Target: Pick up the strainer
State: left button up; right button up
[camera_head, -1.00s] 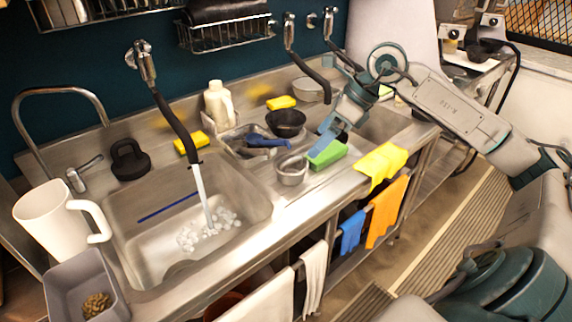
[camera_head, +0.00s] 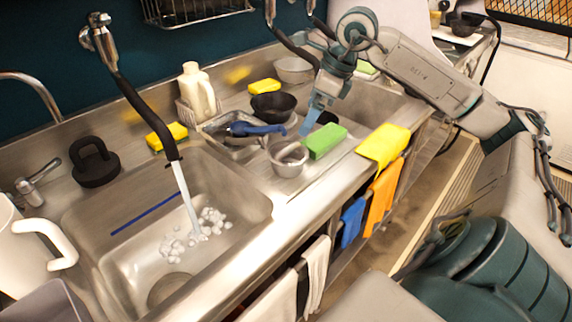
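A small round metal cup (camera_head: 289,160), which looks like the strainer, sits on the steel counter right of the sink; I cannot make out any mesh. My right gripper (camera_head: 307,130) reaches in from the right and points down just behind and right of the cup's rim. Its blue fingers overlap in this view, so their opening is unclear, and I cannot tell if they touch the cup. A blue-handled tool (camera_head: 256,129) lies on a metal tray (camera_head: 222,122) behind the cup. My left gripper is out of view.
A green sponge (camera_head: 325,142) lies right of the cup. A black bowl (camera_head: 272,107) stands behind it. A yellow cloth (camera_head: 383,145) hangs over the front edge. The sink (camera_head: 120,212) at left has running water and white pieces in it. A white pitcher (camera_head: 30,245) stands far left.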

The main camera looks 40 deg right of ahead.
aim_at(292, 150)
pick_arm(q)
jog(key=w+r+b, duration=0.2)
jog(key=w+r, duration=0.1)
pick_arm(e)
jog(key=x, duration=0.5)
jog(key=p+x, duration=0.1)
jog(key=x, duration=0.2)
jog(key=shift+s+d+f, duration=0.25)
jog(key=shift+s+d, duration=0.05)
jog(key=shift+s, duration=0.1)
jog(key=shift+p+x, duration=0.8)
jog(key=shift+x, duration=1.5)
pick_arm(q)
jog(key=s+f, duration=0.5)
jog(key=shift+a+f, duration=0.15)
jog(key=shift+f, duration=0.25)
pick_arm(e)
jog(key=shift+w+a+f, duration=0.15)
jog(key=shift+w+f, duration=0.05)
jog(key=shift+f, duration=0.1)
jog(key=c, duration=1.1)
jog(key=shift+r, duration=0.1)
